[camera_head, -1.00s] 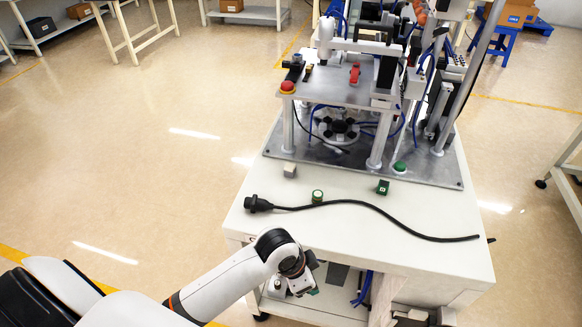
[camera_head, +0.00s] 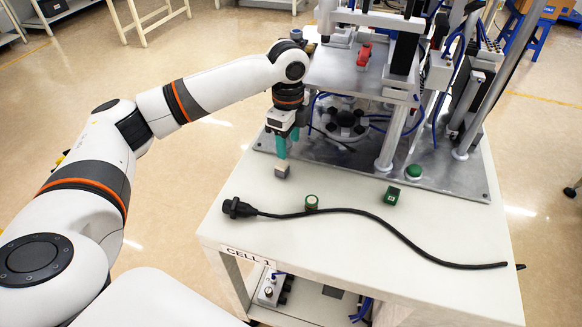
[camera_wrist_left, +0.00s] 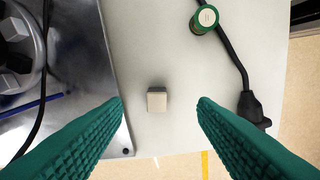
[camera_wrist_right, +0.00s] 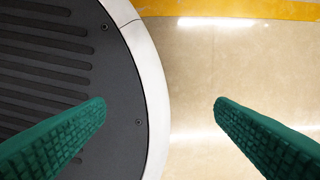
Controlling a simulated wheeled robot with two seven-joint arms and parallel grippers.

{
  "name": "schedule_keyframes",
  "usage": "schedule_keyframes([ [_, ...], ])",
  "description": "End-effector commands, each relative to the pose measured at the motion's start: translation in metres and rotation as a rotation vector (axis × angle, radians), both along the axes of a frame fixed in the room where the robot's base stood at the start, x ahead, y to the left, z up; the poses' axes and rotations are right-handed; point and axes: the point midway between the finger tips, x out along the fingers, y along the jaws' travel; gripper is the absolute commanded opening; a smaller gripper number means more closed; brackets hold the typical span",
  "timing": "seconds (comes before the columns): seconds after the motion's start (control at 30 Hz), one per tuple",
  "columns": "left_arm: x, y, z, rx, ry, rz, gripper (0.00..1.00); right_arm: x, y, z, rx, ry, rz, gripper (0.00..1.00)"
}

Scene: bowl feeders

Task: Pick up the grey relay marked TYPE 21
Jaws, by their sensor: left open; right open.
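A small grey block (camera_head: 282,170), the grey relay, stands on the white table just in front of the metal base plate. In the left wrist view the grey relay (camera_wrist_left: 157,99) sits between and beyond the fingertips, touching neither; no marking is readable. My left gripper (camera_head: 288,143) points down just above and behind the relay, open and empty; its green fingers also show in the left wrist view (camera_wrist_left: 160,102). My right gripper (camera_wrist_right: 160,103) is open and empty, over the floor and a dark round ribbed surface, away from the table.
A black cable with a plug (camera_head: 238,208) lies across the table. A green cylinder (camera_head: 311,202) is by the cable, and a green block (camera_head: 391,196) is farther right. The metal base plate (camera_head: 440,181) with its machine fills the back. The front of the table is bare.

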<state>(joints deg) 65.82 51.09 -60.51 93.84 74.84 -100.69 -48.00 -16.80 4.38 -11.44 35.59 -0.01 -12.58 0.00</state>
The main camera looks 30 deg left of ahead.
Motion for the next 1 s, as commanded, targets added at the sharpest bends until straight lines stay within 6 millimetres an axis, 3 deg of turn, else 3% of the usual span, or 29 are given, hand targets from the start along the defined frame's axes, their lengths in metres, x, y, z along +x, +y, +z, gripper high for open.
schedule_keyframes([
  [0.1,0.003,0.018,0.012,-0.002,0.007,0.007,0.53,0.001,0.001,-0.008,0.0,-0.001,0.0,0.78],
  [0.23,0.003,0.023,0.013,-0.006,0.013,0.006,0.53,-0.001,0.001,-0.009,0.001,0.001,0.0,0.78],
  [0.5,0.002,0.023,-0.031,-0.006,0.014,0.007,0.53,-0.012,0.0,-0.011,0.0,0.016,0.0,0.78],
  [0.77,0.002,0.023,-0.053,-0.007,0.011,0.007,0.53,-0.01,-0.003,-0.012,-0.004,0.013,0.002,0.78],
  [1.0,-0.003,0.023,-0.087,-0.007,0.012,0.006,0.53,-0.007,-0.005,-0.012,-0.006,0.011,0.003,0.78],
])
